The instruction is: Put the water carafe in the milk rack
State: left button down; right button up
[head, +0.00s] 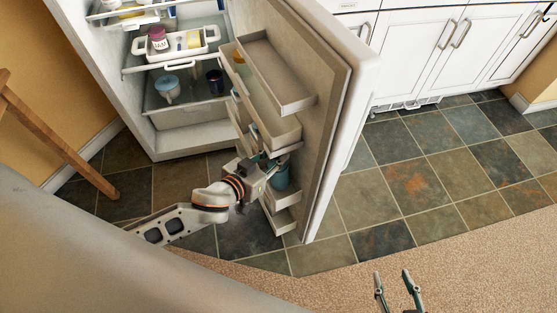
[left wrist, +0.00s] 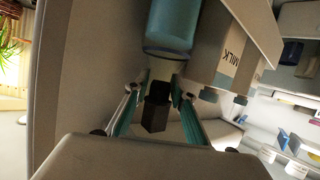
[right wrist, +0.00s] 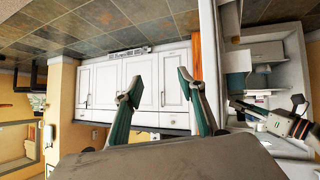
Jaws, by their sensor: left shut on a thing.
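The water carafe (head: 281,176) is blue-teal and sits at the lower door racks of the open fridge. In the left wrist view, the blue body of the carafe (left wrist: 170,28) shows with its pale neck and dark stopper between my fingers. My left gripper (head: 268,162) is shut on its neck; it also shows in the left wrist view (left wrist: 155,95). A carton marked MILK (left wrist: 232,55) stands beside the carafe. A lower door rack (head: 284,196) is partly hidden by my gripper; whether the carafe rests on it I cannot tell. My right gripper (head: 396,286) is open and empty over the carpet.
The fridge door (head: 330,130) stands wide open, with other door racks (head: 275,75) above the carafe. Fridge shelves hold a white tray (head: 185,42), a light-blue-lidded jar (head: 168,88) and a dark cup (head: 215,80). White cabinets (head: 420,50) stand behind; the tiled floor is clear.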

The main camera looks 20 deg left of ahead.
pick_arm(q)
jog(key=shift+w+d+r+m+y, duration=0.2)
jog(key=shift+d+r+m+y, duration=0.15)
jog(key=shift+d, duration=0.25)
jog(key=shift+s+f, duration=0.15)
jog(key=shift+f, duration=1)
jog(key=shift+f+b, duration=0.4)
jog(key=shift+f, duration=0.15)
jog(key=c, duration=2)
grip_release()
jog(key=shift+f, duration=0.1)
pick_arm(e)
jog(key=shift+a+f, duration=0.1)
jog(key=shift+a, duration=0.05)
